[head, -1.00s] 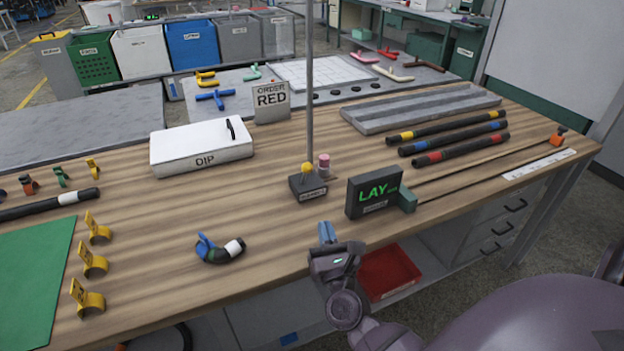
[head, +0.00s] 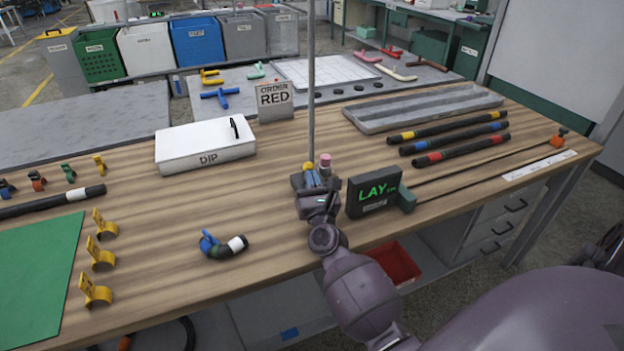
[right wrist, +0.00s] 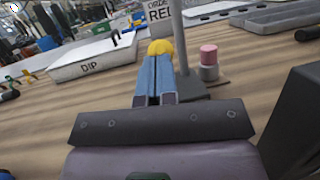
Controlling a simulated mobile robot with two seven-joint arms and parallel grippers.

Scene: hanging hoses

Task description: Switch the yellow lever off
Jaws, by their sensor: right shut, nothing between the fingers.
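The yellow lever knob (head: 308,167) sits on a small dark box (head: 297,181) at the foot of the tall grey pole. It is mostly behind my right gripper (head: 314,176), whose blue fingers are shut and empty. In the right wrist view the round yellow knob (right wrist: 160,47) shows just beyond the tips of the shut blue fingers (right wrist: 156,66). I cannot tell whether they touch it. The lever's stem and most of the box are hidden by the gripper. My left gripper is not in view.
A pink-topped grey post (right wrist: 208,60) stands close right of the knob, and the pole (head: 311,90) rises behind. The black LAY display (head: 374,191) stands right of my gripper. A bent hose piece (head: 223,246) lies to the left. The wood between is clear.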

